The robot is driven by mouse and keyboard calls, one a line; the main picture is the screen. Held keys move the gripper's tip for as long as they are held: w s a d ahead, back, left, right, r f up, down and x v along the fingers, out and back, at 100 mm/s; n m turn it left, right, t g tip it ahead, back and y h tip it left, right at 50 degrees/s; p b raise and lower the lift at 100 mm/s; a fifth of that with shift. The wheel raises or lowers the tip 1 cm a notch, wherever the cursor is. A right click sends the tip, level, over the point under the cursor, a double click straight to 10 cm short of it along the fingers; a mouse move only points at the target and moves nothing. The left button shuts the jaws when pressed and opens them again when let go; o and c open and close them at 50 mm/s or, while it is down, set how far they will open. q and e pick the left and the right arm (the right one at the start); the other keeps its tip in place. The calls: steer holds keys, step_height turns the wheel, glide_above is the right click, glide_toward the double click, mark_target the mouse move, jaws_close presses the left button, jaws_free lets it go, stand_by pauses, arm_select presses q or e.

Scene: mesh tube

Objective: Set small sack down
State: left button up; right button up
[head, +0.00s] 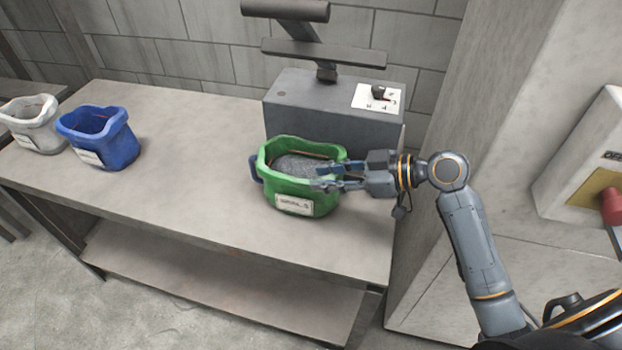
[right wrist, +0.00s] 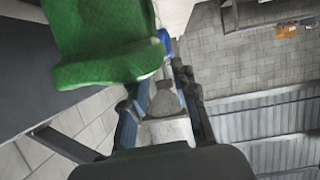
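The small sack is a green bag (head: 285,190) with a white label and grey fill (head: 300,166). It appears to stand upright on the table (head: 190,200), in front of a grey box. A dark blue handle shows on its left side. In the right wrist view the green sack (right wrist: 95,45) fills the upper left, with a bit of blue (right wrist: 165,42) beyond the fingertips. My right gripper (head: 322,177) is at the sack's right rim, its two fingers apart. The fingers overlap the rim; whether they touch it is unclear. My left gripper is not in view.
A blue bag (head: 115,150) and a white bag (head: 38,137) stand at the table's left end. The grey box (head: 310,100) with a post stands behind the green sack. A concrete pillar (head: 510,130) and a switch box (head: 600,165) are at right. The table's middle is clear.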

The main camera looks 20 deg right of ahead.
steer(key=v, duration=0.2)
steer(key=shift+s+d+r, duration=0.2)
steer(key=shift+d, duration=0.05)
stand_by(0.3)
